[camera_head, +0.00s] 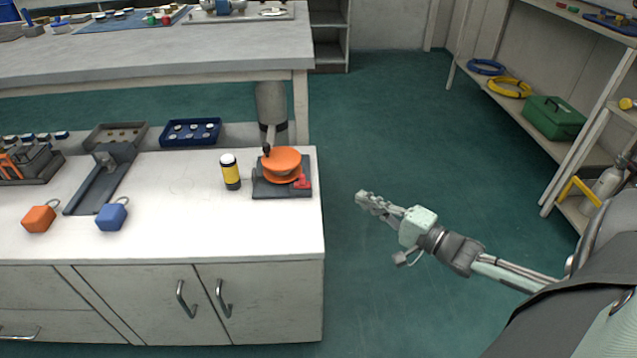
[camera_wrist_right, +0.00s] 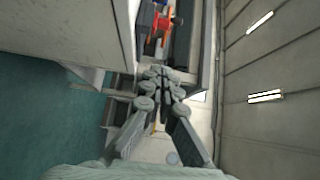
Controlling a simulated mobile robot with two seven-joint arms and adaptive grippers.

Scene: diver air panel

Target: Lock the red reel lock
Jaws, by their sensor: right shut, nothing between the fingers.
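The red reel lock (camera_head: 302,182) is a small red part at the front right of the orange reel (camera_head: 282,165). The reel sits on a dark grey base (camera_head: 268,190) near the right end of the white counter. Red and orange parts, probably the lock and reel, show small at the top of the right wrist view (camera_wrist_right: 160,27). My right gripper (camera_head: 362,199) is shut and empty, out over the floor to the right of the counter, apart from the reel. Its closed fingers also show in the right wrist view (camera_wrist_right: 160,75). My left gripper is not in view.
A yellow and black cylinder (camera_head: 231,172) stands left of the reel base. An orange block (camera_head: 39,219) and a blue block (camera_head: 112,215) lie further left on the counter (camera_head: 180,235). Shelving with a green case (camera_head: 555,118) stands at the right. Green floor is clear between.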

